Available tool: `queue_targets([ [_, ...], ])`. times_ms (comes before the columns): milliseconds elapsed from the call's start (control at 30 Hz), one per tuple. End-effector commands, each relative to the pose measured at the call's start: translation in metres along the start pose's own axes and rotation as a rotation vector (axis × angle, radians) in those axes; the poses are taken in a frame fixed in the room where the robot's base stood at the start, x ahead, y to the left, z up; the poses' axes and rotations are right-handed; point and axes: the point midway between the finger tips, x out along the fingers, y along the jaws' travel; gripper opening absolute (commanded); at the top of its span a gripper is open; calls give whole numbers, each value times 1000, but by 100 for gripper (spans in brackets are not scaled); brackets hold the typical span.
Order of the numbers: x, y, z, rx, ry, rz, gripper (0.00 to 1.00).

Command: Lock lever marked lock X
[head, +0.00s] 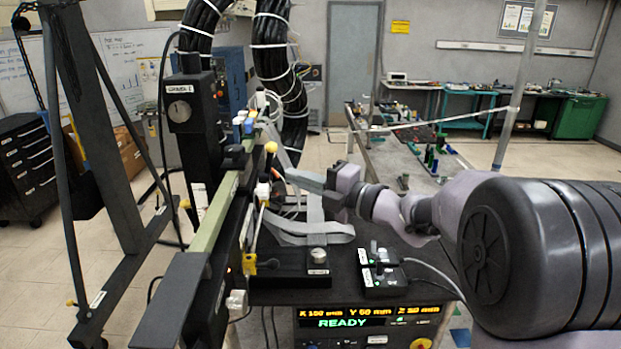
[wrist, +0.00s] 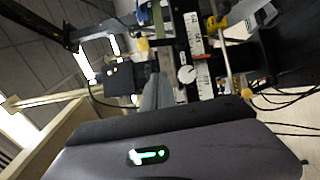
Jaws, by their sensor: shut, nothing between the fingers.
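A lever with a yellow ball knob (head: 271,147) stands on the long black and olive beam (head: 222,205) left of centre in the head view. Another yellow knob (head: 185,203) shows to its left. I cannot read which lever is marked lock X. In the wrist view, one yellow knob (wrist: 143,44) is left of the fingers' line and another yellow knob (wrist: 248,93) is to the right. My gripper (head: 290,175) is shut and empty, pointing left to the right of the beam. Its grey fingers (wrist: 158,92) also show in the wrist view. Contact with a lever is not visible.
A black table carries a switch box (head: 383,273) and a silver knob (head: 318,256). Below, a display panel (head: 345,322) reads READY. Thick black cables (head: 272,50) hang behind the beam. A dark frame (head: 95,130) stands at left. Grey ribbon loops (head: 310,233) lie below my gripper.

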Motion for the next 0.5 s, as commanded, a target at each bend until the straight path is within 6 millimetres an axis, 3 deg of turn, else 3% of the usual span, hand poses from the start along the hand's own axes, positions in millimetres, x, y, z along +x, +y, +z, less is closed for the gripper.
queue_targets([
  [200,46,1,2,1,1,0,0],
  [500,68,1,27,1,-1,0,0],
])
